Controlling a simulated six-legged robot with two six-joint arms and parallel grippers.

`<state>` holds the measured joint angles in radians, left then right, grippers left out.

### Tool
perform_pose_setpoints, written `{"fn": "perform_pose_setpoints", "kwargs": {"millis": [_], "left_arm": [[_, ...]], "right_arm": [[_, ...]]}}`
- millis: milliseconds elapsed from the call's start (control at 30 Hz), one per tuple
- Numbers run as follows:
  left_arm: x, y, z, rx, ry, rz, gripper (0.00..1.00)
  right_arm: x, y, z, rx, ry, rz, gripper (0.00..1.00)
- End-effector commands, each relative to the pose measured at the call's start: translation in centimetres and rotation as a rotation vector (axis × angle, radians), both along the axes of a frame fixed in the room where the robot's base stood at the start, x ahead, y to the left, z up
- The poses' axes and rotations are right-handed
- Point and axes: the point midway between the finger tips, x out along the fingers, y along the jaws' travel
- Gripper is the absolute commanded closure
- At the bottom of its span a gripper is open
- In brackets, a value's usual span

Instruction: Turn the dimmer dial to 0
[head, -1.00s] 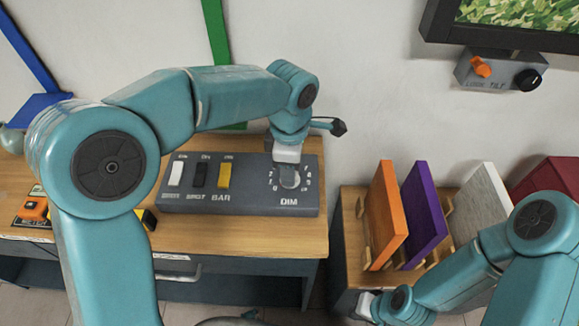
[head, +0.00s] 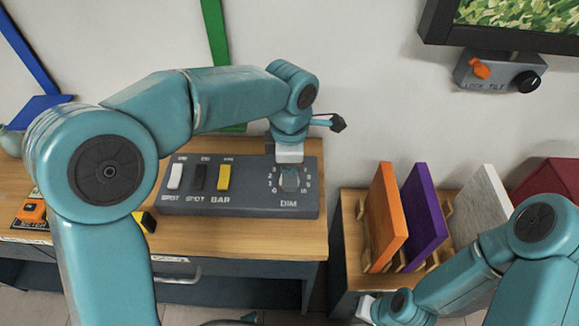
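The dimmer dial (head: 290,181) is a small round knob with numbers around it, above the DIM label at the right end of a dark grey control panel (head: 255,203). My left gripper (head: 289,163) points down right at the dial's far edge; its pale body shows, but its fingers are too small and hidden to tell whether they touch or hold the knob. The dial's exact setting is too small to read. My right gripper (head: 364,306) is low beside the wooden rack, away from the panel, with its fingers unclear.
White, black and yellow sliders (head: 223,177) stand on the panel left of the dial. The panel is on a wooden desk (head: 240,240) with clear front space. A wooden rack (head: 350,235) with orange, purple and white boards stands right. A box with knobs (head: 500,74) is under the screen.

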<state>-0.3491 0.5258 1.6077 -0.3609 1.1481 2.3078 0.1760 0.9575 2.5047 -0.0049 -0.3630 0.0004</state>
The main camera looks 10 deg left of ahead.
Motion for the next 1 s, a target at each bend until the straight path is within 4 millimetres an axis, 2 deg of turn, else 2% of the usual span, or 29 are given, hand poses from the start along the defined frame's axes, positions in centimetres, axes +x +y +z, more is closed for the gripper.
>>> {"fn": "perform_pose_setpoints", "kwargs": {"millis": [200,333,467,800,1000], "left_arm": [[-0.1,0.0,-0.1,0.002,0.005,-0.001,0.36],[-0.1,0.0,1.1,0.002,0.004,-0.001,0.36],[0.0,0.0,4.0,0.001,0.001,-0.001,0.36],[-0.1,0.0,12.8,0.000,0.001,-0.002,0.36],[-0.1,0.0,15.6,0.002,0.002,-0.001,0.36]], "right_arm": [[0.0,0.0,0.0,0.000,0.000,0.000,1.00],[0.0,0.0,0.2,0.000,0.000,0.000,1.00],[0.0,0.0,0.7,0.000,0.000,0.000,1.00],[0.0,0.0,2.5,0.000,0.000,0.000,1.00],[0.0,0.0,3.1,0.000,0.000,0.000,1.00]]}}
